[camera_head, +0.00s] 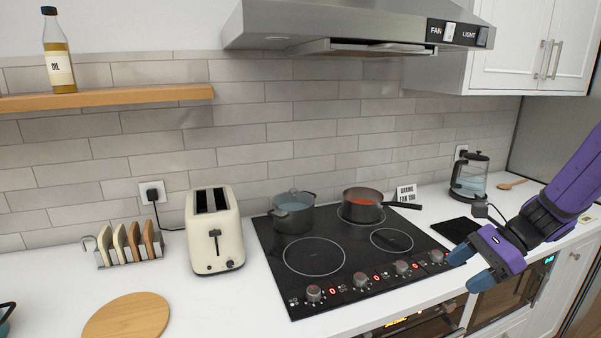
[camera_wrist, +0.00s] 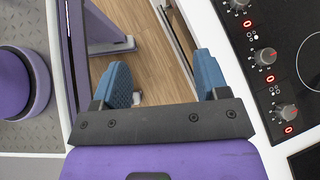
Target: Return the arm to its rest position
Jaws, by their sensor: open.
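My purple arm reaches in from the right in the head view. My gripper (camera_head: 470,268) is in front of the right part of the counter's front edge, beside the cooktop's right front corner. Its two blue fingers are apart with nothing between them. In the wrist view my gripper (camera_wrist: 164,84) is open and empty above the wooden floor (camera_wrist: 150,55), and parts of my own base show at the left.
The cooktop (camera_head: 345,288) holds a lidded pot (camera_head: 293,215) and a saucepan (camera_head: 362,209). A black mat (camera_head: 452,229) and glass kettle (camera_head: 469,178) stand to its right. A toaster (camera_head: 214,231), toast rack (camera_head: 130,248) and round board (camera_head: 127,318) are left. A range hood (camera_head: 330,22) hangs above.

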